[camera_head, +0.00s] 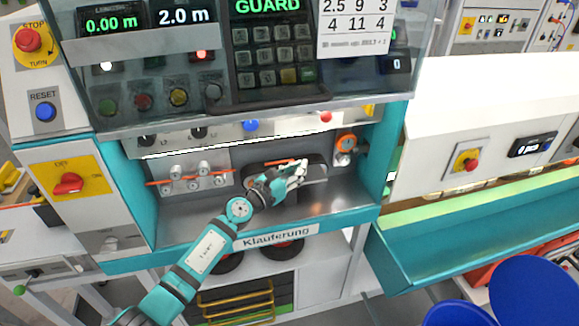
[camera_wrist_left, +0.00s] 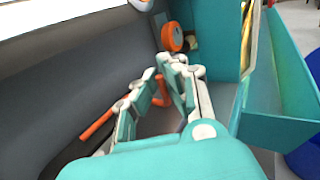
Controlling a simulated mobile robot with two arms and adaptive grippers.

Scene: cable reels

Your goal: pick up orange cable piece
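The orange cable piece (camera_wrist_left: 97,125) lies in the grey bay in the left wrist view. It runs out past the left side of my left gripper (camera_wrist_left: 165,70), and a curved orange part shows between the fingers. Parts of the cable are hidden behind the fingers. My right gripper is not in view.
An orange round wheel (camera_head: 347,142) sits at the bay's right end. Rollers with an orange strand (camera_head: 190,180) stand at the left of the bay. Teal side walls and a front ledge (camera_head: 225,240) bound it. A teal tray (camera_head: 470,240) lies to the right.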

